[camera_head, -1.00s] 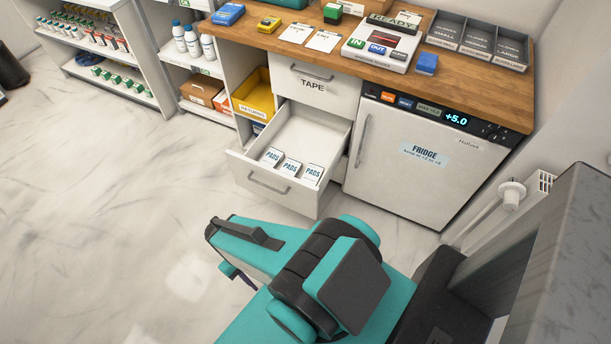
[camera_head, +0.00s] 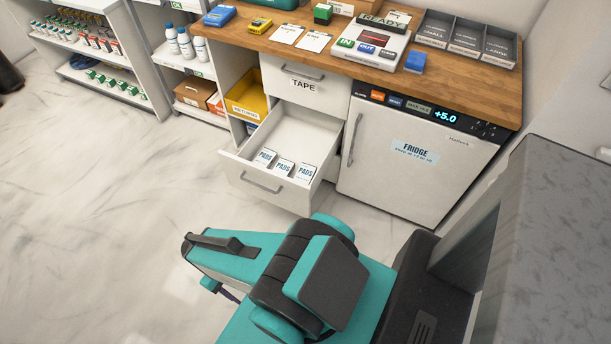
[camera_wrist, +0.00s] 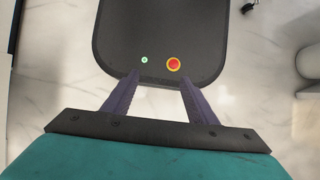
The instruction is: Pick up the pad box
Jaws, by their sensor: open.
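Three white pad boxes marked PADS stand side by side in an open drawer (camera_head: 240,160): a left one (camera_head: 265,157), a middle one (camera_head: 284,167) and a right one (camera_head: 305,173). The drawer is pulled out below the closed TAPE drawer. My gripper (camera_wrist: 150,82) is open and empty in the wrist view, its two dark fingers apart. Below it there show a dark surface with a red button and pale floor. No pad box is in the wrist view. In the head view my arm is in front of the drawer, and the fingertips are hidden.
A white fridge (camera_head: 400,160) stands right of the drawer. The wooden counter (camera_head: 270,42) above holds a sign board (camera_head: 372,42), a divided grey tray (camera_head: 468,38) and small boxes. A yellow bin (camera_head: 247,104) is left of the drawers. The floor at left is clear.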

